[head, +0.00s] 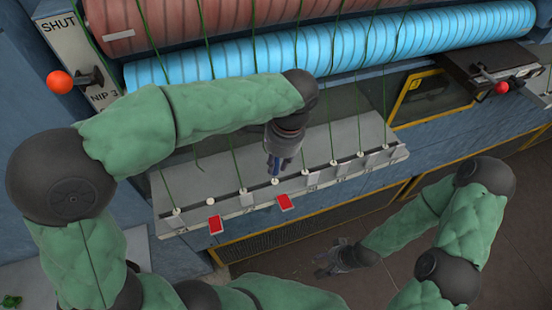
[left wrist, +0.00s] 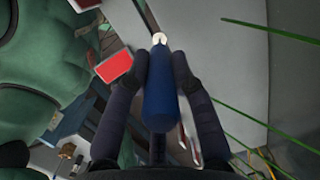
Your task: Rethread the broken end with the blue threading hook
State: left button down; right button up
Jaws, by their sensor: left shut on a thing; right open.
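My left gripper (head: 284,168) is above the grey ledge (head: 200,180). It is shut on the blue threading hook, whose blue handle (left wrist: 160,90) lies between the fingers in the left wrist view. The hook's metal end cannot be made out. A small white round piece (left wrist: 159,38) shows just beyond the handle. Green threads run down from the rollers to white guides (head: 243,191) along the ledge. One green thread seems to end loose on the ledge (head: 198,164), left of my left gripper. My right gripper (head: 330,265) is open and empty, low over the floor.
A blue roller (head: 400,38) and a brown roller (head: 170,22) lie behind. An orange-knobbed lever (head: 60,82) is at left, a red-knobbed one (head: 502,88) at right. Floor in front is clear.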

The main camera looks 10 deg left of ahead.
pick_arm(q)
jog(key=shift+r, duration=0.15)
jog(key=shift+r+p, duration=3.05)
jog(key=shift+r, duration=0.6)
